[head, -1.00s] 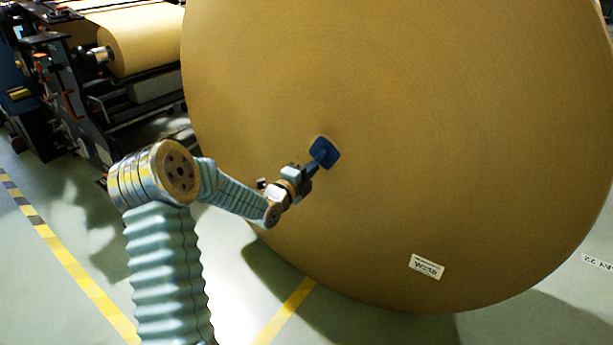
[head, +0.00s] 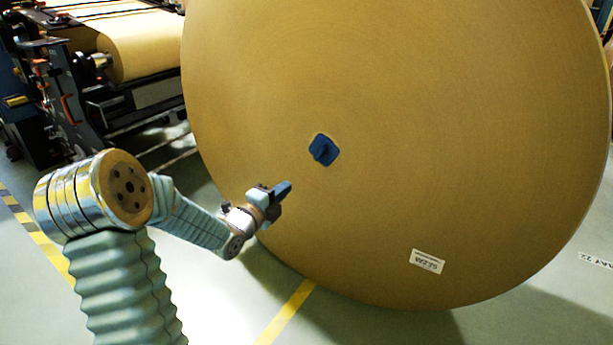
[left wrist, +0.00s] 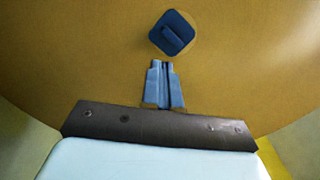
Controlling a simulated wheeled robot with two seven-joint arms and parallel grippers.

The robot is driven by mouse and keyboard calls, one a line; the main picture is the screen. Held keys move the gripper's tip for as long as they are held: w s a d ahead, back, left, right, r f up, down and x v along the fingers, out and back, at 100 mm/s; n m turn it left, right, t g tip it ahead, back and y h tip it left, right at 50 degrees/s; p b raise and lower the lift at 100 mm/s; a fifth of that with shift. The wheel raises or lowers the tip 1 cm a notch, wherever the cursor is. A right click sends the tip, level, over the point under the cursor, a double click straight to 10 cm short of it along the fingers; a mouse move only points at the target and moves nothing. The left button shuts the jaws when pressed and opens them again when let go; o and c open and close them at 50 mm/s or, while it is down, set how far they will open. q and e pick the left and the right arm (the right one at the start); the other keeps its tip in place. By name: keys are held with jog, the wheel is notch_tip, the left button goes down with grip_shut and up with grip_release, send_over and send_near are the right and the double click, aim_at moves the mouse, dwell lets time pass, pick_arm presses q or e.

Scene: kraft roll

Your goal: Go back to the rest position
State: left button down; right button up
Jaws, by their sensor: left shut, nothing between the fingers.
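A huge brown kraft roll (head: 430,120) stands on its rim and fills the middle and right of the head view. A blue square plug (head: 323,150) with a raised grip sits at the centre of its face. My left gripper (head: 286,187) is shut and empty, apart from the plug, below and left of it in the head view. In the left wrist view the shut fingers (left wrist: 164,68) point toward the plug (left wrist: 172,34), with a gap between. My right gripper is not in view.
A white label (head: 427,261) is on the roll's lower face. A machine holding a smaller kraft roll (head: 138,45) stands at the back left. Yellow and black-yellow lines (head: 287,312) mark the floor. Open floor lies at the front.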

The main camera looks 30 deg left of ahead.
pick_arm(q)
jog(key=shift+s, duration=0.15)
jog(key=s+d+f+n+g+h+p, duration=0.1)
jog(key=s+d+f+n+g, duration=0.1)
jog(key=d+f+n+g, duration=0.45)
jog(key=s+d+f+n+g+p, duration=0.1)
jog(key=d+f+n, duration=0.45)
jog(key=f, duration=0.75)
jog(key=s+d+f+n+g+p, duration=0.1)
jog(key=s+d+f+n+g, duration=0.3)
jog(key=s, duration=0.6)
jog(key=s+d+f+n+g+h+p, duration=0.1)
jog(key=s+d+f+n+g, duration=0.3)
jog(key=s+d+f, duration=0.5)
jog(key=shift+s+d+n+g+h, duration=0.35)
jog(key=shift+s+d+g, duration=0.5)
jog(key=shift+s+d, duration=0.35)
